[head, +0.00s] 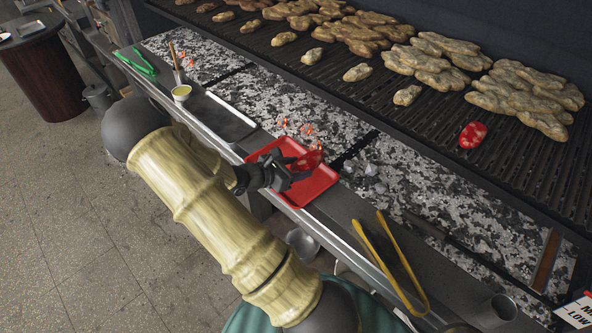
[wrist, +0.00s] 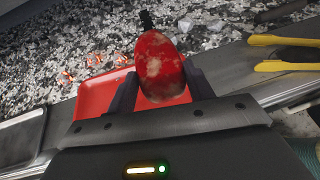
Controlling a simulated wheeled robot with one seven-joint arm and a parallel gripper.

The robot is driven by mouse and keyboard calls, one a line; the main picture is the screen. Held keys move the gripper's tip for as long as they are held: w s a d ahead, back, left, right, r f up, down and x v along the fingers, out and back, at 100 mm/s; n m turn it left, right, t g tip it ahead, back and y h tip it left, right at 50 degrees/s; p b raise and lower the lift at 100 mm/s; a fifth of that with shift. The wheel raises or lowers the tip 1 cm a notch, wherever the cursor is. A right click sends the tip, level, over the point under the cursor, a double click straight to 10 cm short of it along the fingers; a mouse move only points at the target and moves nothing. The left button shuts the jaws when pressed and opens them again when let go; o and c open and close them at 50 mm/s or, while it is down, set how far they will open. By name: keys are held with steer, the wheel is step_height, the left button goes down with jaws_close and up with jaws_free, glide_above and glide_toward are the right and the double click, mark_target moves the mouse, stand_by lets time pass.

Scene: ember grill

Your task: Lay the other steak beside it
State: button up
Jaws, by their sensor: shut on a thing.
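One red steak (head: 472,135) lies on the grill grate (head: 520,165) at the right in the head view. My gripper (head: 290,172) is shut on the other red steak (head: 308,160). In the wrist view this steak (wrist: 160,65) is red with pale fat patches and sits between the two dark fingers. My gripper is over the red tray (head: 318,187) on the front ledge; the tray (wrist: 103,94) also shows behind the fingers in the wrist view. I cannot tell whether the held steak still touches the tray.
Ember beds (head: 300,105) with a few glowing coals lie between the ledge and the grate. Yellow tongs (head: 400,262) lie to the right of the tray, green tongs (head: 137,62) far left. Many browned pieces (head: 430,60) cover the back of the grate. Bare grate surrounds the lying steak.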

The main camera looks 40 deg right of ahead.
stand_by(0.3)
steer(key=w+a+r+n+t+y+p, duration=0.1)
steer(key=w+a+n+t+p, duration=0.1)
steer(key=a+p, duration=0.3)
steer(key=w+a+r+n+t+y+p, duration=0.1)
steer(key=a+n+t+p, duration=0.3)
steer(key=a, duration=0.8)
steer(key=w+a+r+n+t+y+p, duration=0.1)
steer(key=w+a+r+n+t+p, duration=0.1)
steer(key=a+p, duration=0.3)
steer(key=a+t, duration=0.1)
steer(key=a, duration=0.3)
steer(key=shift+w+a+n+p, duration=0.2)
steer(key=shift+w+n+p, duration=0.2)
steer(key=shift+r+t, duration=0.1)
steer(key=shift+t, duration=0.2)
